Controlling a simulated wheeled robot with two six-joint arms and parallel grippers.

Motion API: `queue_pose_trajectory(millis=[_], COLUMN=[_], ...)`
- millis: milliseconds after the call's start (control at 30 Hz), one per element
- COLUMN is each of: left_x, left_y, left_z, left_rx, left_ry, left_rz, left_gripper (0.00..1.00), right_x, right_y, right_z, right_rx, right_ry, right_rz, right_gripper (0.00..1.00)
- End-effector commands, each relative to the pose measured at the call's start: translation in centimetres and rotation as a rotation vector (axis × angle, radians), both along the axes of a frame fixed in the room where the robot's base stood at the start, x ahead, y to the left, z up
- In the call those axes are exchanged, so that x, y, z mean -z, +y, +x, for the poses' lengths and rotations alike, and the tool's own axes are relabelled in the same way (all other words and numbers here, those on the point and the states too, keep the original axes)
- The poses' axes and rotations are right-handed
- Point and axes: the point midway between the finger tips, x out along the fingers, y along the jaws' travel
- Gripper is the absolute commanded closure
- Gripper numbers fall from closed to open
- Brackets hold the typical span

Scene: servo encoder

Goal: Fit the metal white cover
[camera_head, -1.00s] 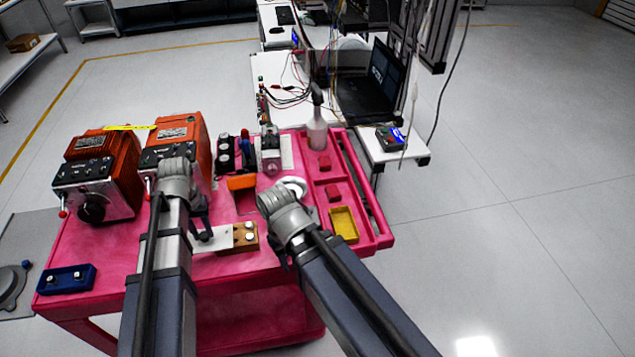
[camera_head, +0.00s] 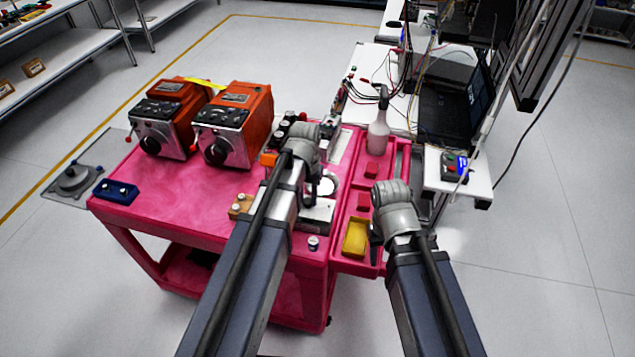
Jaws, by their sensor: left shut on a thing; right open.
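The white metal cover (camera_head: 318,213) shows as a pale flat plate with a dark front edge, over the right part of the pink cart (camera_head: 190,195). My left gripper (camera_head: 317,194) is shut on it from above; its fingertips are partly hidden by my wrist. I cannot tell whether the plate touches the cart. A white round part (camera_head: 330,183) lies just behind it. A tan block (camera_head: 240,207) with white knobs is left of my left arm and partly covered by it. My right gripper (camera_head: 376,240) is open and empty beside the yellow tray (camera_head: 355,238).
Two orange machines (camera_head: 235,125) stand at the back left of the cart. A blue box (camera_head: 116,191) is at its left edge. A small knob (camera_head: 313,243) is near the front edge. A spray bottle (camera_head: 378,127) stands at the back right. The cart's left middle is clear.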

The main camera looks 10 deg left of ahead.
Motion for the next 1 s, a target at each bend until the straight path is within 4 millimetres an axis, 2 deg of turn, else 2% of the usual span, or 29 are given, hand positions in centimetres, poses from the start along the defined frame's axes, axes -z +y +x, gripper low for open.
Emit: queue_pose_trajectory(millis=[33, 200, 333, 667, 1000], left_x=[-1.3, -4.3, -5.8, -5.1, -3.3], left_y=[0.0, 0.0, 0.0, 0.0, 0.0], left_z=[0.0, 0.0, 0.0, 0.0, 0.0], left_rx=[0.0, 0.0, 0.0, 0.0, 0.0], left_ry=[0.0, 0.0, 0.0, 0.0, 0.0], left_rz=[0.0, 0.0, 0.0, 0.0, 0.0], left_gripper=[1.0, 1.0, 1.0, 1.0, 1.0], right_x=[-1.2, -4.3, -5.8, -5.1, -3.3], right_y=[0.0, 0.0, 0.0, 0.0, 0.0], right_z=[0.0, 0.0, 0.0, 0.0, 0.0], right_rx=[-0.001, -0.001, -0.002, -0.002, -0.001], right_ry=[0.0, 0.0, 0.0, 0.0, 0.0], right_rz=[0.0, 0.0, 0.0, 0.0, 0.0], right_gripper=[0.5, 0.5, 0.5, 0.5, 0.5])
